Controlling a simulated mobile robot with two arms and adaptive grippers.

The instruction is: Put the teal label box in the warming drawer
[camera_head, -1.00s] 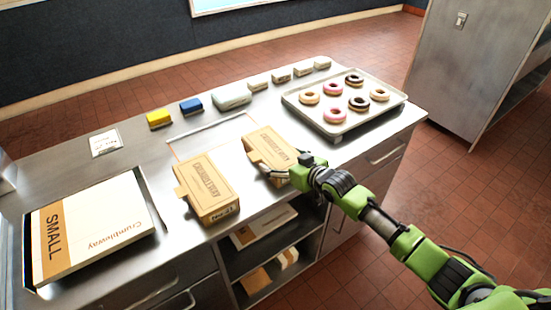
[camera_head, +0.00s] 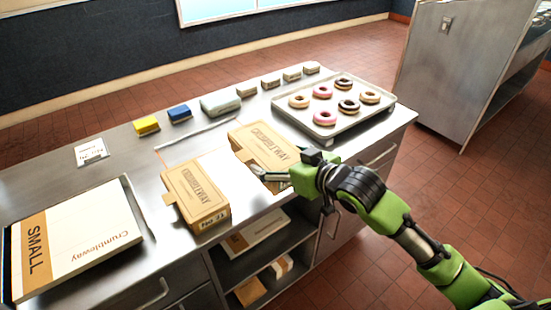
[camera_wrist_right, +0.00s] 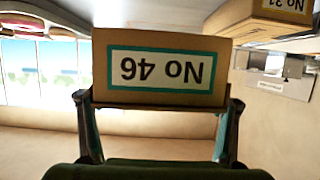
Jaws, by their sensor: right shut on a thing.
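A tan cardboard box (camera_head: 265,142) with printed lid lies at the counter's front edge, left of the donut tray. Its end carries a teal-framed label reading "No 46", upside down in the right wrist view (camera_wrist_right: 158,70). My right gripper (camera_head: 277,174) is at the box's near end. In the wrist view its fingers (camera_wrist_right: 158,108) are on both sides of that end, shut on it. I cannot tell whether the box is lifted. My left gripper is not in view. Drawer fronts with bar handles (camera_head: 152,293) show below the counter; I cannot tell which is the warming drawer.
A similar box (camera_head: 197,190) with a dark-framed label stands to the left. A tray (camera_head: 352,128) of donuts is at right, a flat "SMALL" Crumbleway box (camera_head: 75,238) at left. Small blocks line the back. An open shelf (camera_head: 255,258) below holds boxes.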

